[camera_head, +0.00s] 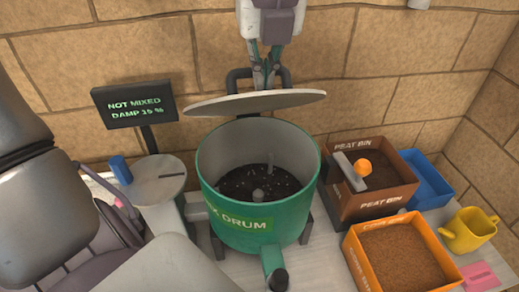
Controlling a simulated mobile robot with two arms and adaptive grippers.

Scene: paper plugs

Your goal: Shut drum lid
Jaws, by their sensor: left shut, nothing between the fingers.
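The green drum (258,228) stands upright in the middle, its label partly readable as "DRUM". It is open at the top; dark speckled material (240,187) and a grey central post show inside. The drum lid (250,104) is a pale round plate, raised above the drum's back rim and seen nearly edge-on. My left gripper (265,82) is at the top centre, behind the lid's upper edge, pointing down. Its fingers are together and hold nothing. Its tips are partly hidden, and I cannot tell whether they touch the lid. My right gripper is not in view.
A screen (134,104) reads "NOT MIXED DAMP 15 %". A blue cylinder (120,169) stands by a grey round stand (158,180). At right are a brown peat bin (376,205), an orange bin (376,283), a blue tray (428,181) and a yellow mug (468,231). A brick wall is behind.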

